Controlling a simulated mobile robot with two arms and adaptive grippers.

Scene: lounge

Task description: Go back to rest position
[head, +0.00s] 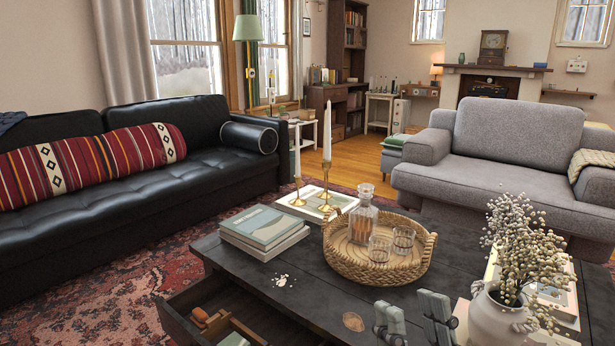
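My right gripper (413,321) shows at the bottom of the head view, in front of the dark coffee table (335,290). Its two grey fingers are spread apart, with nothing visible between them. It is left of a white vase with dried flowers (495,318); I cannot tell the exact gap. The rest of the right arm is out of the picture. My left gripper is not in view.
A woven tray (340,257) holds a decanter (363,217) and two glasses. A drawer (178,324) is open at front left. A black sofa (110,210) and grey armchair (505,155) flank the table.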

